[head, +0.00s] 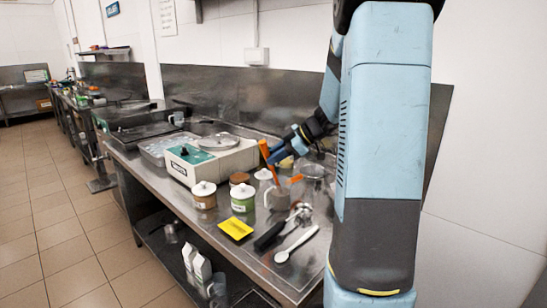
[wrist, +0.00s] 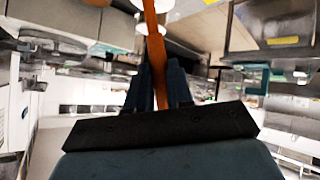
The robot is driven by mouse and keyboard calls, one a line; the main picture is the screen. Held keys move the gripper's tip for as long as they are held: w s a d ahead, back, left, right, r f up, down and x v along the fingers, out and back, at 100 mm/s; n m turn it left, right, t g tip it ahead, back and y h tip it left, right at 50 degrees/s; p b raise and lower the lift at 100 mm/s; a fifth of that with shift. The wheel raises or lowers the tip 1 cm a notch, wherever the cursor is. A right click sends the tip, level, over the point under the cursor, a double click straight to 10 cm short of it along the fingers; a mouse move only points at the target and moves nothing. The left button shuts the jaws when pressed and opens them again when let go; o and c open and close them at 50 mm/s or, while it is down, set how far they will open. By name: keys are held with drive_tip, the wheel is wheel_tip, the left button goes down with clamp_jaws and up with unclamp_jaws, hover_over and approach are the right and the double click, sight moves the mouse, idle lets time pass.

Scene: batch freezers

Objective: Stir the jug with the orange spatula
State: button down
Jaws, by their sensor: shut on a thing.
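The orange spatula (head: 266,154) stands slightly tilted in the head view, its lower part running down to the jug. My gripper (head: 273,157) is shut on its handle, above the jug. In the wrist view the spatula (wrist: 154,50) runs up from between my fingers (wrist: 157,90). The greyish jug (head: 277,200) stands on the steel counter below my gripper. The spatula's lower end appears to be inside the jug, hidden by its wall. The jug's contents cannot be seen.
Lidded tubs (head: 242,198) stand left of the jug, with a white machine (head: 209,161) behind them. A yellow card (head: 236,228), a black-handled scoop (head: 271,235) and a white spoon (head: 297,244) lie in front. The steel counter (head: 312,262) has bare room at its near end.

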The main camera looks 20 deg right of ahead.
wheel_tip(320, 180, up, 7)
drive_tip(key=s+a, duration=0.1)
drive_tip(key=a, duration=0.1)
drive_tip(key=shift+a+f, duration=0.15)
drive_tip(key=shift+a, duration=0.15)
idle(0.5)
idle(0.8)
drive_tip(key=shift+r, duration=2.5)
